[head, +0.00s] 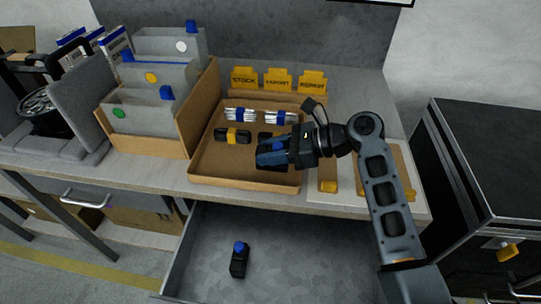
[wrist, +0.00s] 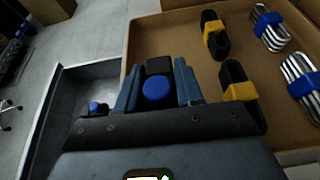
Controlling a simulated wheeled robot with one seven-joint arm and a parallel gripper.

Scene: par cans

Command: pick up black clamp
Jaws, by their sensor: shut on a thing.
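My gripper (head: 268,154) is over the right part of the cardboard tray (head: 205,180) on the table. In the wrist view my gripper (wrist: 158,82) is shut on a black clamp with a blue round knob (wrist: 157,91), gripped between its two fingers. The fingers hide most of that clamp. Another black clamp with a blue top (head: 239,262) stands in the open grey drawer (head: 300,270) below the table; it also shows at the left of the wrist view (wrist: 94,109).
The tray holds black pieces with yellow bands (head: 232,136) and silver bundles with blue bands (head: 240,115). Yellow-labelled dividers (head: 278,78) stand behind it. Grey bins in a cardboard holder (head: 150,143) stand left. A pale board (head: 325,203) lies right.

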